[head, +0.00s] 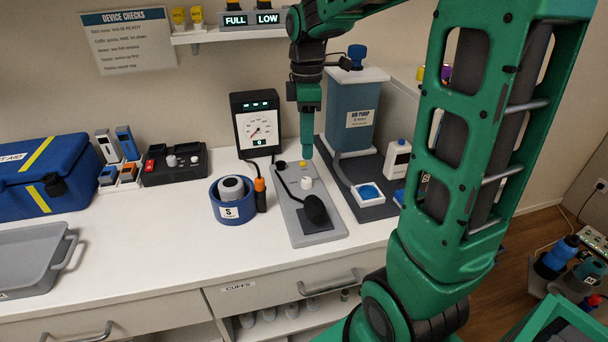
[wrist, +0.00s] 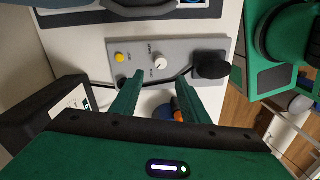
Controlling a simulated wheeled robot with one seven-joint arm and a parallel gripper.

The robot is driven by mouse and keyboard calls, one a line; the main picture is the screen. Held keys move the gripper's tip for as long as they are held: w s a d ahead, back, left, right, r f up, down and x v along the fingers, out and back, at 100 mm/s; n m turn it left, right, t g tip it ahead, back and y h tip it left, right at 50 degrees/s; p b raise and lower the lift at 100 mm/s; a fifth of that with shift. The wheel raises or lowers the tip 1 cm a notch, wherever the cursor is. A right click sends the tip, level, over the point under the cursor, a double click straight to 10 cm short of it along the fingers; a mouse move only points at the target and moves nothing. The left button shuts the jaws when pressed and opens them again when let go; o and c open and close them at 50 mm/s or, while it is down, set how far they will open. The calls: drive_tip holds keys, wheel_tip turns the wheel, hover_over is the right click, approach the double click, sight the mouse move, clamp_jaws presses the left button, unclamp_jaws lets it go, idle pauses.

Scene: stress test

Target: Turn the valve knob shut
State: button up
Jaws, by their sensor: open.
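The valve knob (head: 307,183) is a small white knob standing on a grey panel (head: 318,232) on the counter. In the wrist view the knob (wrist: 161,62) has a dark pointer line and small lettering around it, too small to read. My gripper (head: 306,157) points down above the far end of the panel, behind the knob and near a yellow button (head: 302,163). In the wrist view its two green fingers (wrist: 158,80) are apart with nothing between them. The knob shows just beyond the fingertips and is not touched.
A black bulb (head: 316,210) with a black hose lies on the panel in front of the knob. A dial gauge (head: 257,125) stands behind left, an air pump (head: 352,118) behind right. A blue round holder (head: 232,212) is at left.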

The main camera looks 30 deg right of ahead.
sight(306, 179)
drive_tip(key=f, duration=1)
drive_tip(key=shift+s, duration=0.3)
clamp_jaws()
